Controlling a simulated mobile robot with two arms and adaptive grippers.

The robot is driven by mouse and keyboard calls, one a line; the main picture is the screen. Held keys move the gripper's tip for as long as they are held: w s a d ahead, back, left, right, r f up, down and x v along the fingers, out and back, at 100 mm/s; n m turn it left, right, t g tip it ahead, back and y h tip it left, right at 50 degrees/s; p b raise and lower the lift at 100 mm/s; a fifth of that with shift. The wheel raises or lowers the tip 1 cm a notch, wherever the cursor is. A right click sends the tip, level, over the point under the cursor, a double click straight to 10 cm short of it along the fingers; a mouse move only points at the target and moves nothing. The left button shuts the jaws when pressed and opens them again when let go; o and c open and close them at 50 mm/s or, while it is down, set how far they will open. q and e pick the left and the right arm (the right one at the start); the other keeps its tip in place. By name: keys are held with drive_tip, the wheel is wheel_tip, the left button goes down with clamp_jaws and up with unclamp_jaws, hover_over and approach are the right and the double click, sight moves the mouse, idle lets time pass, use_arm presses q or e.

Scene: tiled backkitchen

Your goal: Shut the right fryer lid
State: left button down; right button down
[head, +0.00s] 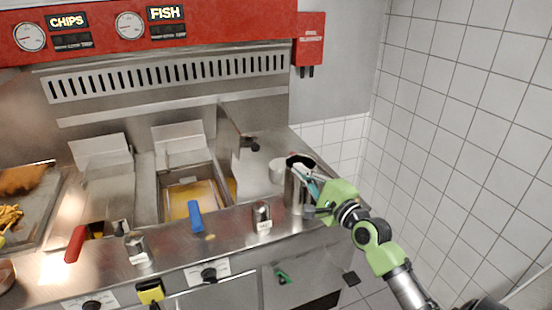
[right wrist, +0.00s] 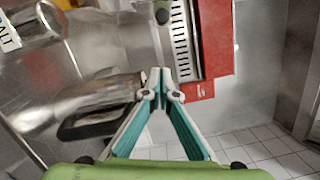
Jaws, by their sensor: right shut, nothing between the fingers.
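The right fryer lid (head: 229,130) appears to be the metal panel standing raised at the right side of the right fryer well, with a black knob (head: 251,143) on its right face. The right fryer well (head: 195,201) is uncovered and holds a basket in yellow oil. My right gripper (head: 307,173) is shut and empty, at the metal jug right of the lid and apart from the lid. In the right wrist view, its teal fingers (right wrist: 160,88) meet at the tips; a dark round knob (right wrist: 162,17) shows beyond them. My left gripper is not clearly visible.
A metal jug (head: 294,190) with a dark handle stands close by my right gripper; it also shows in the right wrist view (right wrist: 85,103). A shaker (head: 262,215) stands on the front ledge. A blue basket handle (head: 195,217) juts forward. A tiled wall (head: 455,110) bounds the right.

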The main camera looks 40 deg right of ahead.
drive_tip(key=w+a+r+p, duration=0.1)
drive_tip(key=w+a+p, duration=0.2)
drive_tip(key=w, duration=0.7)
drive_tip(key=shift+w+a+r+p, duration=0.15)
drive_tip(key=shift+w+r+p, duration=0.25)
drive_tip(key=shift+p, duration=0.5)
drive_tip(key=shift+w, duration=0.15)
